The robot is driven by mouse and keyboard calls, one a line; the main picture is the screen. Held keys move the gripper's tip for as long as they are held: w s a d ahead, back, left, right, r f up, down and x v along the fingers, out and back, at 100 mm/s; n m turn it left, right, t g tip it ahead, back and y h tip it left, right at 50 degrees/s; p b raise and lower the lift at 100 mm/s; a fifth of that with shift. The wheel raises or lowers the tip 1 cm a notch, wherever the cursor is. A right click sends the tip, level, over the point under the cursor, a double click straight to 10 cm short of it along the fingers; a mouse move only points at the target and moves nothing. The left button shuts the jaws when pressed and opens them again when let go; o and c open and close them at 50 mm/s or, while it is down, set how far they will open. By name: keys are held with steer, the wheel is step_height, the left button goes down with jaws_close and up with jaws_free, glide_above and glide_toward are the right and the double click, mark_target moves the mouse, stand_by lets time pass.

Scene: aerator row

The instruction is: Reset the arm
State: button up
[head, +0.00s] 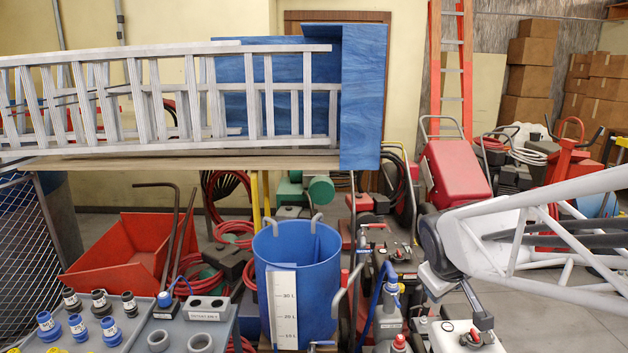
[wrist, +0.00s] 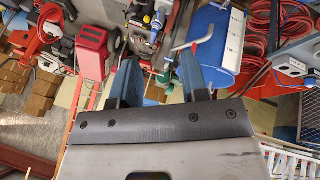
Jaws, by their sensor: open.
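My gripper (wrist: 160,68) shows in the wrist view with two dark blue fingers standing apart. Nothing is between them; background equipment shows through the gap. In the head view my arm, a white truss link with a dark joint, reaches in from the right edge toward the middle. I cannot clearly make out the fingers in the head view. The blue bucket (head: 335,262) with a white level scale stands to the left of the arm, apart from it. It also shows in the wrist view (wrist: 212,50), beyond the right finger.
A grey panel (head: 140,338) with labelled fittings is at the front left. A ladder (head: 150,140) lies on a wooden shelf (head: 240,162) behind. A red cart (head: 455,172), hoses and machines crowd the floor near my arm. Cardboard boxes (head: 530,65) stack at the back right.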

steer(key=s+a+m+g+y, duration=0.1)
steer(key=s+a+m, duration=0.1)
steer(key=s, duration=0.7)
steer(key=s+a+m+g+y, duration=0.1)
steer(key=s+a+m, duration=0.2)
steer(key=s, duration=0.6)
steer(key=shift+a+g, duration=0.4)
steer(key=shift+a, duration=0.2)
